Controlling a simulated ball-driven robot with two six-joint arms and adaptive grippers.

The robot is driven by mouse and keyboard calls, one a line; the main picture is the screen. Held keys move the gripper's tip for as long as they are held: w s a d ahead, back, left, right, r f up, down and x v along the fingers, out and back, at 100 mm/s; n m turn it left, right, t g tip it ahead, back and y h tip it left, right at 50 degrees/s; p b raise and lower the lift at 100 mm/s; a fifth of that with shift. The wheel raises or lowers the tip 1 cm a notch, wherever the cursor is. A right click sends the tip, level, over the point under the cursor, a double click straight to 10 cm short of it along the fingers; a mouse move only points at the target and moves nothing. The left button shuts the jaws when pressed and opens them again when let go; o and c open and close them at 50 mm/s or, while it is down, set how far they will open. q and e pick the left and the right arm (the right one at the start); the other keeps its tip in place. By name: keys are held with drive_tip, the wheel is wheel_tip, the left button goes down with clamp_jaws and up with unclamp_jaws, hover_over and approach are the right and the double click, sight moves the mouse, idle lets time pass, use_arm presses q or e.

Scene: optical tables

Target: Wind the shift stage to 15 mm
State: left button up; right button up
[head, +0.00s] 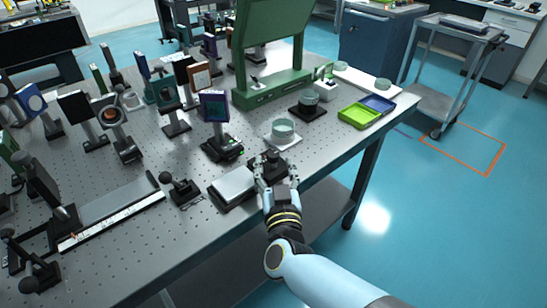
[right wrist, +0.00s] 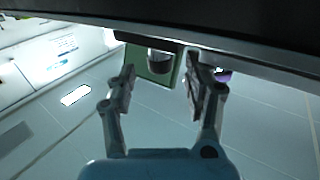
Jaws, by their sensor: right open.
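My right gripper (head: 273,168) is at the front edge of the optical table, with its fingers apart on either side of a small dark knob-like part (head: 272,156). In the right wrist view the gripper (right wrist: 160,80) is open, with a gap between its fingers. A low dark block with a pale top plate (head: 233,185) sits just left of the gripper. I cannot tell for sure which unit is the shift stage, and no scale reading is legible.
The perforated table (head: 150,160) carries several posted optics at the left and back. A long rail with a white scale (head: 110,220) and a black lever-like piece (head: 180,188) lie left of the gripper. Green and blue trays (head: 360,115) stand at the right corner.

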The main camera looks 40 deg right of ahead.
drive_tip(key=shift+v, duration=1.75)
